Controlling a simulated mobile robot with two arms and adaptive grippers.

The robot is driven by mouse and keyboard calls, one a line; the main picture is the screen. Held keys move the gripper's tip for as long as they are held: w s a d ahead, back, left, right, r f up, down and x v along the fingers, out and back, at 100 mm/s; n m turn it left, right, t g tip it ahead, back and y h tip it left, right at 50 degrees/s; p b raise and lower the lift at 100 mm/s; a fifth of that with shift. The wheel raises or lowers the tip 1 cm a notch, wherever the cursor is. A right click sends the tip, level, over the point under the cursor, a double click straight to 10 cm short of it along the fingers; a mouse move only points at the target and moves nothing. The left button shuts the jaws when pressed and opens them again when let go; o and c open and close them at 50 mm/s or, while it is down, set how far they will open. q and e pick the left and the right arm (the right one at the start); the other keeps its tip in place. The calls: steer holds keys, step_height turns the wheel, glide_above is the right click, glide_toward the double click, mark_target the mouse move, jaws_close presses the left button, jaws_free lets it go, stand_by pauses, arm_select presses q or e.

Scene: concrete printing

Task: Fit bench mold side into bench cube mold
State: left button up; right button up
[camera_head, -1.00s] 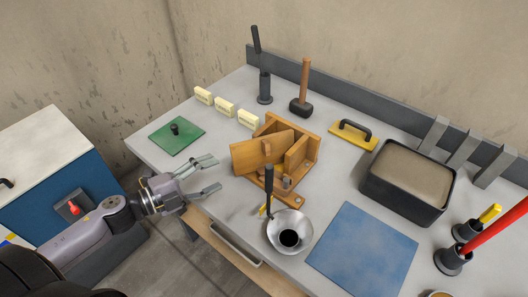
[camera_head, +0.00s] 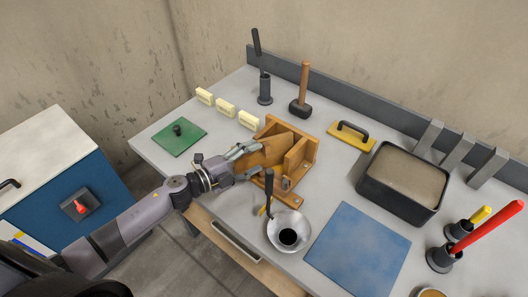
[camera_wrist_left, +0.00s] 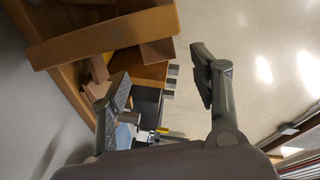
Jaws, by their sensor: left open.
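The bench cube mold (camera_head: 302,160) is an open orange-brown wooden box with inner partitions on the grey bench, and it also shows in the left wrist view (camera_wrist_left: 75,85). The bench mold side (camera_head: 268,153) appears to be the wooden panel slanting at the mold's left; its exact seating is unclear. In the left wrist view a long wooden panel (camera_wrist_left: 105,38) lies across the upper left. My left gripper (camera_head: 243,162) is at the panel's left end, partly covering it. In the wrist view its fingers (camera_wrist_left: 158,90) are spread, with no panel visible between them. My right gripper is out of view.
A metal funnel-like bowl (camera_head: 289,232) and an upright dark-handled tool (camera_head: 269,190) stand close in front of the mold. A blue mat (camera_head: 358,250) and sand-filled tub (camera_head: 405,183) are right.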

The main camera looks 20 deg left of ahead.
mark_target(265, 153)
arm_select(q)
steer(key=x, duration=0.4)
steer(key=shift+w+a+f+p, duration=0.1)
steer(key=shift+w+p, duration=0.1)
steer(key=shift+p, duration=0.2)
steer(key=shift+s, duration=0.1)
steer(key=shift+c, duration=0.3)
steer(key=shift+c, duration=0.6)
jaws_close()
